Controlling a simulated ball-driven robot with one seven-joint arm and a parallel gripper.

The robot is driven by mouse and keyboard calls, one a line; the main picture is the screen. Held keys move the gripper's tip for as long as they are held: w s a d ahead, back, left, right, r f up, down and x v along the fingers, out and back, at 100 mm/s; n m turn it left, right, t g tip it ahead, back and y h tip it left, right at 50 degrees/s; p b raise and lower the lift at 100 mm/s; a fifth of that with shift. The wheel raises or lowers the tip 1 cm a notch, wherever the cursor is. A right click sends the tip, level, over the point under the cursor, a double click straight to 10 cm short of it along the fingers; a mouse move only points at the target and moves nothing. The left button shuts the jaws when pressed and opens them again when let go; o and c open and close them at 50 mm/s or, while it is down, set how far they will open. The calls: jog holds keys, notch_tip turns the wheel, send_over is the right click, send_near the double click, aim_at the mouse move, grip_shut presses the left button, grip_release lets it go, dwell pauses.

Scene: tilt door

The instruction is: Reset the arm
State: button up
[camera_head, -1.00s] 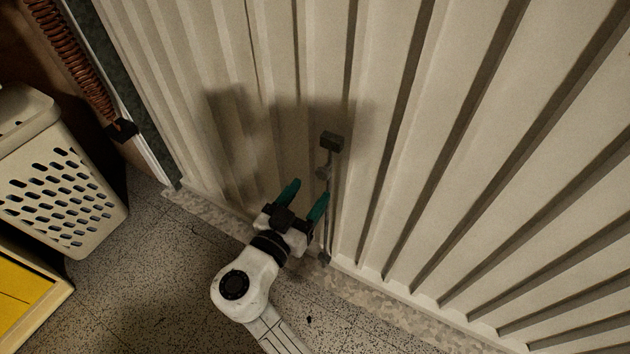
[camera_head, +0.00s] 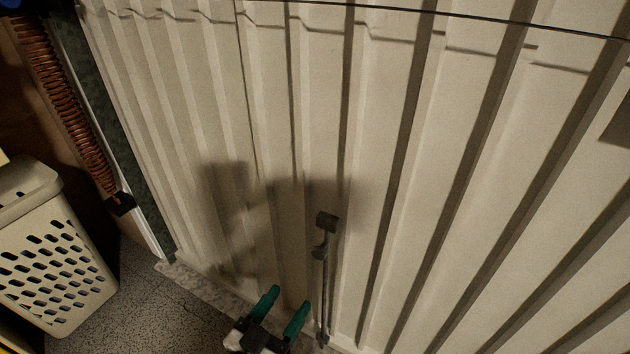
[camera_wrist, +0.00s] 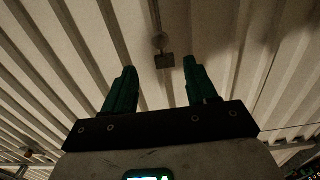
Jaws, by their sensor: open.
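My gripper (camera_head: 282,312) is at the bottom of the head view, its two green fingers apart with nothing between them. It also shows in the wrist view (camera_wrist: 157,85), open and empty. In front of it stands the ribbed, cream tilt door (camera_head: 445,150), which fills most of the head view. A dark handle (camera_head: 326,221) with a thin vertical rod sits low on the door, just right of and above my fingers. In the wrist view the handle (camera_wrist: 164,61) appears beyond the gap between the fingertips; I see no grip on it.
A perforated plastic basket (camera_head: 50,265) stands on the speckled floor at the left. A coiled reddish spring (camera_head: 68,105) runs along the door frame (camera_head: 125,140). A patch of floor (camera_head: 165,310) between basket and gripper is clear.

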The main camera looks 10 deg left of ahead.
jog(key=s+d+f+g, duration=0.1)
jog(key=d+f+g, duration=0.3)
jog(key=d, duration=0.4)
jog(key=s+d+f+g+h, duration=0.1)
jog(key=s+d+f+g, duration=0.15)
jog(key=d, duration=0.65)
jog(key=s+d+f+g, duration=0.1)
jog(key=d+f+g, duration=0.35)
jog(key=d, duration=0.35)
jog(key=s+d+f+n+g+y, duration=0.1)
jog(key=s+d+n+g+y, duration=0.2)
jog(key=s+d, duration=0.5)
jog(key=s+d+f+g+y, duration=0.2)
jog(key=s+d+y, duration=0.25)
jog(key=s, duration=0.65)
notch_tip(320, 180, up, 32)
jog(key=p, duration=3.1)
jog(key=shift+w+f+n, duration=0.15)
jog(key=shift+f+n, duration=0.1)
jog(key=shift+n, duration=0.05)
jog(key=shift+a+h, duration=0.1)
jog(key=shift+h, duration=0.15)
